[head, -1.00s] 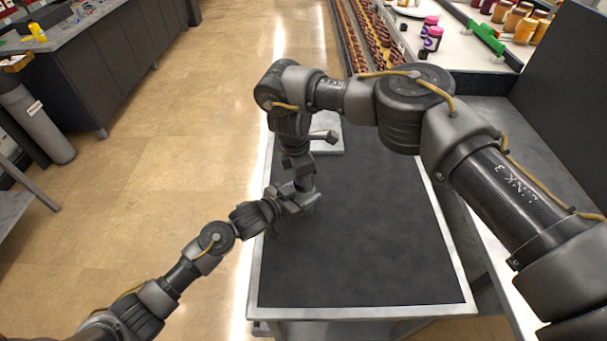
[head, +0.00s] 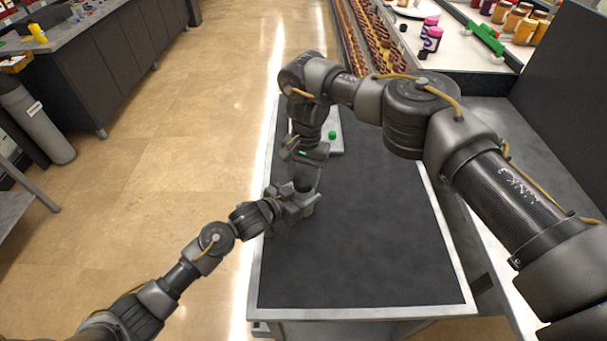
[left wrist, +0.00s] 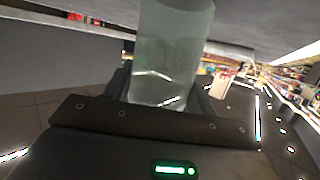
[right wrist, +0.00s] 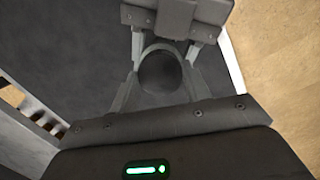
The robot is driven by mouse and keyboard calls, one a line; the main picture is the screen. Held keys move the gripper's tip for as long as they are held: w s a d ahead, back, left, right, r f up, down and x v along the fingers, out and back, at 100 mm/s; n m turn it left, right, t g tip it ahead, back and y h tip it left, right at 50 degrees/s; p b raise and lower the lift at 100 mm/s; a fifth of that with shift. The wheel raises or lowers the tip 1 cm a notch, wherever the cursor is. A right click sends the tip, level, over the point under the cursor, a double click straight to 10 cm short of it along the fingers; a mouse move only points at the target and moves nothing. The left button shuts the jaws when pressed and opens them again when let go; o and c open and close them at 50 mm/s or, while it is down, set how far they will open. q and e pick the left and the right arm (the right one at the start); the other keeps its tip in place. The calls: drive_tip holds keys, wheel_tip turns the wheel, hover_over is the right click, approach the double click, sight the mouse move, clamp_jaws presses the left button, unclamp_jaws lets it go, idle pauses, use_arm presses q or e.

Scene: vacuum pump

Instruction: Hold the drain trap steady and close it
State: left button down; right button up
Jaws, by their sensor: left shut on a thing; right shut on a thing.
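The drain trap is a translucent, cloudy glass cylinder (left wrist: 172,55) between my left gripper's fingers in the left wrist view. My left gripper (head: 298,204) is shut on it near the left edge of the dark table mat. A dark round stopper (right wrist: 160,73) sits between the fingers of my right gripper (right wrist: 160,70), which is shut on it. In the head view the stopper (head: 303,185) shows just above my left gripper, with my right gripper reaching down from above. Whether the stopper is seated in the trap's mouth cannot be told. Most of the glass is hidden in the head view.
The dark mat (head: 360,230) with its pale rim is clear to the right and front. A white plate (head: 335,118) with a small green part (head: 332,135) lies at the back. Jars (head: 520,22) stand on the counter at the far right.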

drive_tip(key=o, duration=1)
drive_tip(key=shift+r, duration=2.25)
drive_tip(key=shift+c, duration=0.3)
